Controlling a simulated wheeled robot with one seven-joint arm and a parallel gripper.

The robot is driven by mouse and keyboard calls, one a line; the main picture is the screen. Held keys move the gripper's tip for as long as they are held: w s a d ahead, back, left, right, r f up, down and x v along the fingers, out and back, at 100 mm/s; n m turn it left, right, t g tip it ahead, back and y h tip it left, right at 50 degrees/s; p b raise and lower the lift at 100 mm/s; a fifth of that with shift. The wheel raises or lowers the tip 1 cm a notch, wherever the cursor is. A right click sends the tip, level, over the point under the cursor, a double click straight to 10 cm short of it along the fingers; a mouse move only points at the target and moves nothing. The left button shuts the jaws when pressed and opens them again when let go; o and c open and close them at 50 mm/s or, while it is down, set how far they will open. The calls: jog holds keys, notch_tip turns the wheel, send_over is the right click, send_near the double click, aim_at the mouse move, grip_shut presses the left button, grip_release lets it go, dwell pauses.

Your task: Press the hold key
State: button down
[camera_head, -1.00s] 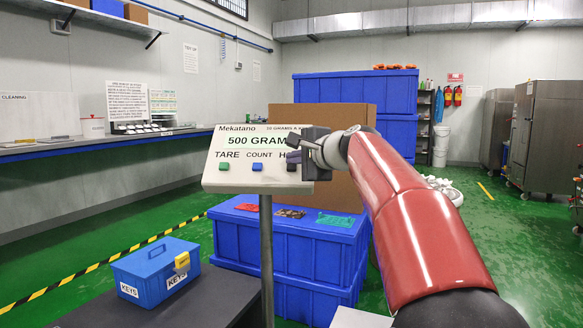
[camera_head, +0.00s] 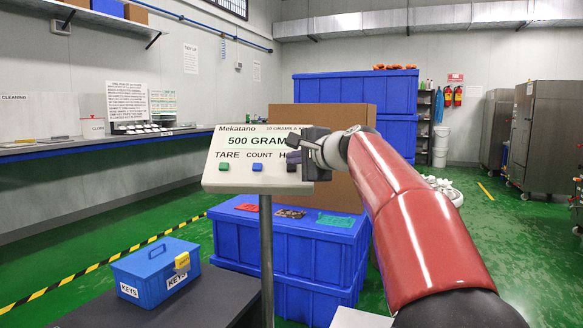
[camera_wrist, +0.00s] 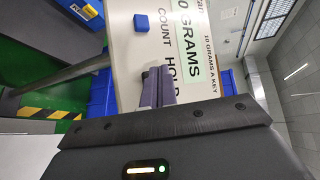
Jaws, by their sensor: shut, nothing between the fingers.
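The white Mekatano panel (camera_head: 228,181) stands on a grey post and reads 500 GRAMS. It has a green key (camera_head: 224,167) under TARE and a blue key (camera_head: 257,167) under COUNT. A dark key (camera_head: 291,168), the hold key, shows under the partly covered HOLD label. My gripper (camera_head: 293,157) is shut and empty, its fingertips at the panel's right side by that key.
A blue KEYS box (camera_head: 157,270) sits on a dark surface at the lower left. Blue crates (camera_head: 285,245) with red, brown and green items stand behind the post. A large brown box (camera_head: 345,190) is behind my gripper. Green floor is open at the right.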

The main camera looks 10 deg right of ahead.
dwell(0.6)
jog(key=shift+w+f, duration=0.3)
jog(key=shift+w+d+f, duration=0.15)
jog(key=shift+w+f, duration=0.1)
dwell(0.9)
jog(key=shift+s+r, duration=0.55)
jog(key=s+r+p, duration=0.1)
jog(key=s+a+r+p, duration=0.1)
jog(key=s+r, duration=0.1)
jog(key=shift+s+a+r, duration=0.15)
jog(key=shift+s+r, duration=0.05)
jog(key=shift+r, duration=0.05)
dwell(0.4)
dwell(0.5)
